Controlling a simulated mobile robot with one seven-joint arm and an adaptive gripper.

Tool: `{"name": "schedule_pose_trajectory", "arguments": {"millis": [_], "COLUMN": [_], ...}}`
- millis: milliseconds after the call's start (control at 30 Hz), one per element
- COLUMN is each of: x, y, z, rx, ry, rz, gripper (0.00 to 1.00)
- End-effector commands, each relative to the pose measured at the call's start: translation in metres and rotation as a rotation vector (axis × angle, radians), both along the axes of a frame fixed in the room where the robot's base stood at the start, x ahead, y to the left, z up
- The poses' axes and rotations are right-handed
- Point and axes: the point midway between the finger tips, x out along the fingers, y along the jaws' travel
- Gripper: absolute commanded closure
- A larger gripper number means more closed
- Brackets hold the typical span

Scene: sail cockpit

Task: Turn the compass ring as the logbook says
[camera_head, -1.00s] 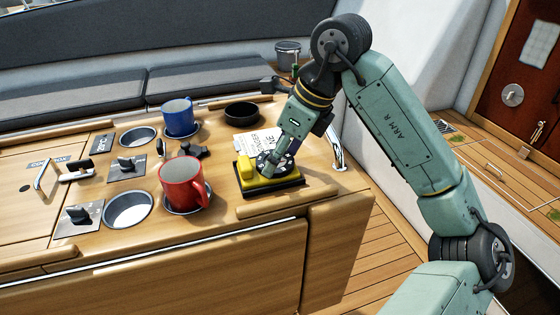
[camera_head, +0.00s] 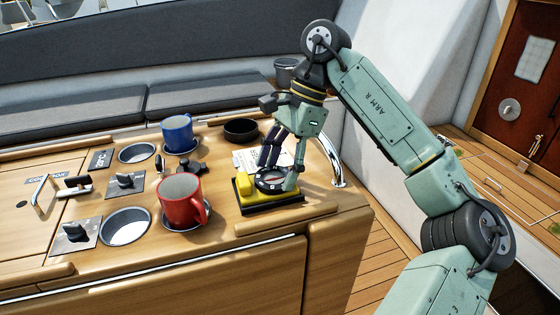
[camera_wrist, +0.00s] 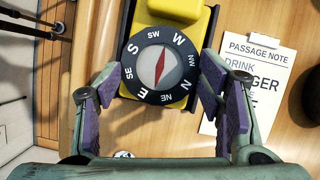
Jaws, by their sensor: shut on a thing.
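The compass (camera_head: 270,180) sits on a yellow block with a dark base on the wooden counter. Its black ring (camera_wrist: 153,95) carries white letters: SW is toward the top, W upper right, N lower right, E lower left. The needle inside is red, with its tips toward top and bottom. My gripper (camera_head: 279,165) reaches down from above, its purple-padded fingers (camera_wrist: 160,78) on opposite sides of the ring, shut on it. A white sheet headed PASSAGE NOTE (camera_wrist: 255,60) lies right of the compass; "DRINK" and "GER" are legible, the rest is partly hidden by a finger.
A red mug (camera_head: 181,201) stands close left of the compass, a blue mug (camera_head: 177,134) behind it. A black round dish (camera_head: 241,129) lies behind the note. A metal rail (camera_head: 333,160) rises at the counter's right. Switches and cup holders fill the left.

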Motion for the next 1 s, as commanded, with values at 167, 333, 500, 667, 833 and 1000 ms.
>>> {"name": "schedule_pose_trajectory", "arguments": {"millis": [167, 333, 500, 667, 833, 1000], "x": [0.0016, 0.0023, 0.0031, 0.0034, 0.0034, 0.0034], "y": [0.0012, 0.0020, 0.0025, 0.0028, 0.0029, 0.0030], "z": [0.0037, 0.0027, 0.0014, 0.0006, -0.0001, -0.0002], "rx": [-0.002, -0.002, 0.000, 0.000, 0.000, -0.001], "ry": [0.001, 0.001, 0.001, 0.000, 0.000, 0.000], "rz": [0.137, 0.241, 0.309, 0.343, 0.354, 0.355], "gripper": [0.66, 0.66, 0.66, 0.66, 0.66, 0.66]}}
